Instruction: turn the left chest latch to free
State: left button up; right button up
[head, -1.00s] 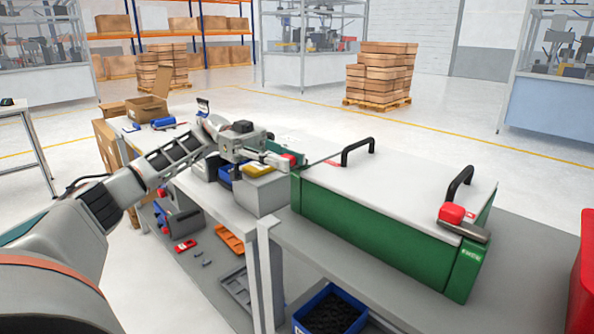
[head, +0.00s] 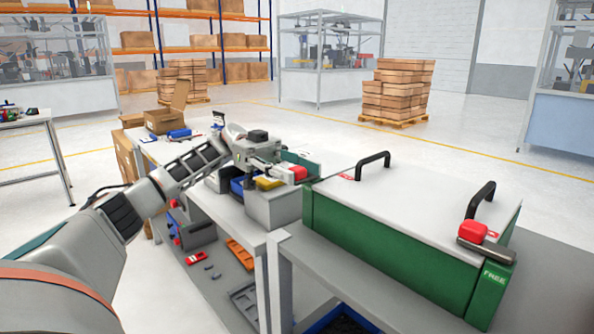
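The green chest (head: 400,249) has a pale lid (head: 410,200) with two black handles and stands on a grey table. A red knob (head: 298,173), apparently of the left latch, shows at the chest's left back corner; the rest of that latch is hidden or too small to make out. My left gripper (head: 284,172) is right at this knob, from the left. Its fingers are too small to show whether they grip it. The right latch (head: 484,250) has a red knob and a grey bar at the right end, above a "FREE" label (head: 494,277). My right gripper is not in view.
An open cardboard box (head: 166,119) stands farther back. The chest lid is clear between its handles.

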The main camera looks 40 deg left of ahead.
aim_at(292, 168)
pick_arm(q)
jog(key=a, duration=0.7)
jog(key=shift+w+a, duration=0.25)
jog(key=shift+w, duration=0.15)
jog(key=shift+r, duration=0.1)
dwell(0.5)
